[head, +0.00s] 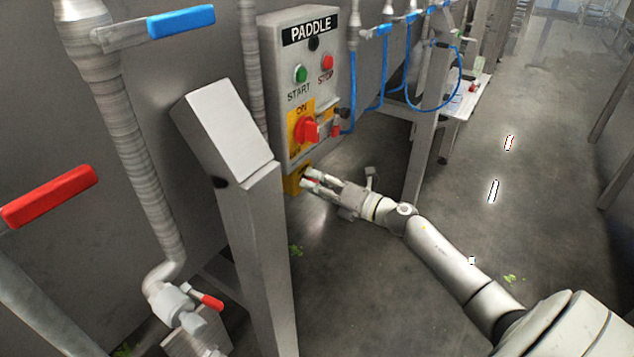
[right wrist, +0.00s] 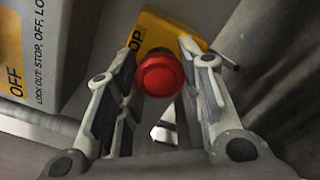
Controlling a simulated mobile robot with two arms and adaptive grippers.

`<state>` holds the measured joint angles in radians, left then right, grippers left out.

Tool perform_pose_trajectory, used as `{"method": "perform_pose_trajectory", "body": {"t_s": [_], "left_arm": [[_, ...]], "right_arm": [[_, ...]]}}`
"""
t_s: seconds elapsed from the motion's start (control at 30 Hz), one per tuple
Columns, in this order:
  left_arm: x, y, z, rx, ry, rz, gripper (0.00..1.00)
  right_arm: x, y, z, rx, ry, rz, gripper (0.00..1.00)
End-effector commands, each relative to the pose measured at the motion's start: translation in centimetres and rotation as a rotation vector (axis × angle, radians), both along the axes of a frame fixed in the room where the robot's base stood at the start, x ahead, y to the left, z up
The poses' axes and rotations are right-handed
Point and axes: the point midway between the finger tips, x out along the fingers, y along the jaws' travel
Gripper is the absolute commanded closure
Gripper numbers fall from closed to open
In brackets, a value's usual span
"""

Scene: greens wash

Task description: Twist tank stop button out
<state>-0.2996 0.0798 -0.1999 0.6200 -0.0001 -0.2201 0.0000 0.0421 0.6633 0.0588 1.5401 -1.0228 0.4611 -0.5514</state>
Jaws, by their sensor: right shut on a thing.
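The tank stop button is a round red knob (right wrist: 160,75) on a yellow box (right wrist: 165,32) with partly hidden black lettering, seen in the right wrist view. In the head view the yellow box (head: 292,182) hangs just below the grey PADDLE control panel (head: 305,85); the button there is mostly hidden by my fingers. My right gripper (head: 308,179) reaches it from the right. In the right wrist view the two fingers of the right gripper (right wrist: 160,88) stand either side of the red button, shut on it. My left gripper is not in view.
The panel has a green START button (head: 300,74), a red STOP button (head: 327,62) and a red rotary switch (head: 306,130) above my gripper. A grey steel post (head: 245,200) stands to the left. Pipes with valve handles line the wall. The floor at right is mostly open.

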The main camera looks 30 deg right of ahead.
Motion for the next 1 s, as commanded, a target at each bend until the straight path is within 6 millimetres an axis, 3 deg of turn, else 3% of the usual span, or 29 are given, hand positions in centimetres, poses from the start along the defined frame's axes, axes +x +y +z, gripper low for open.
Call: {"method": "perform_pose_trajectory", "body": {"t_s": [0.27, 0.3, 0.47, 0.8, 1.0], "left_arm": [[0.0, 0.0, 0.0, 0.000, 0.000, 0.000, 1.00], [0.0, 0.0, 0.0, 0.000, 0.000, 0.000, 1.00], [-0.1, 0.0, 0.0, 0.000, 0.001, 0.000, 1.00], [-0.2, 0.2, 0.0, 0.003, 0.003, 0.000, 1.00], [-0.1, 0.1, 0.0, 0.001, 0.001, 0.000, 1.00]], "right_arm": [[0.1, -0.1, 0.2, 0.000, -0.003, -0.002, 0.89], [0.1, -0.1, 0.2, -0.001, -0.004, -0.002, 0.62], [0.0, -0.1, 0.2, -0.001, -0.003, -0.002, 0.43], [-0.1, -0.1, 0.1, -0.001, -0.001, -0.001, 0.43], [-1.5, -0.7, -0.1, -0.002, 0.001, -0.001, 0.43]]}}
